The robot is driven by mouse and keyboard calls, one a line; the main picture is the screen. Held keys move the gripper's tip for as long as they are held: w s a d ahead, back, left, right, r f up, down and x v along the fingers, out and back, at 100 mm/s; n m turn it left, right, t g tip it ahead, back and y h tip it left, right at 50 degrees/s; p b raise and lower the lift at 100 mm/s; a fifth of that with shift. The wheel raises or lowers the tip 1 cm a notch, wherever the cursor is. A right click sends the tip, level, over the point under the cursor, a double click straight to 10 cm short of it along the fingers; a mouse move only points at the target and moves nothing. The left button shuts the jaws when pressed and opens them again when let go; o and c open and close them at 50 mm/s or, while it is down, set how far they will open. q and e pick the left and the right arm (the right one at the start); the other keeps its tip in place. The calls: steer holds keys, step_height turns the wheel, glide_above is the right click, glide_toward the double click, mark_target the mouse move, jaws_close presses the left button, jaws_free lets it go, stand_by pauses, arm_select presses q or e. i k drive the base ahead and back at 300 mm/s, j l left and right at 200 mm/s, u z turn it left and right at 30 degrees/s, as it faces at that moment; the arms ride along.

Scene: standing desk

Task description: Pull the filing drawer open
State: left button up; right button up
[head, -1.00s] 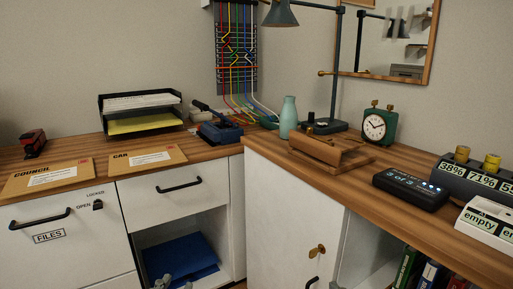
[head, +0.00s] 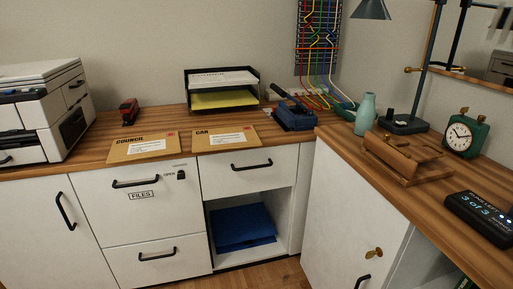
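The filing drawer (head: 115,215) is a white front marked FILES, with a black bar handle (head: 135,183) near its top. It looks shut, flush with the cabinet. A small black latch (head: 181,174) sits at its upper right, beside the word OPEN; the LOCKED label above it is too small to read clearly. A second white drawer with a black handle (head: 157,255) is below it. Neither of my grippers shows in the head view now.
Brown envelopes marked COUNCIL (head: 143,148) and CAR (head: 226,138) lie on the wooden desktop above the drawers. A printer (head: 40,115) stands at the left. A blue folder (head: 243,228) lies in the open shelf. Wooden floor (head: 258,277) shows in front.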

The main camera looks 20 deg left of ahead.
mark_target(133, 203)
steer(key=u, duration=1.35)
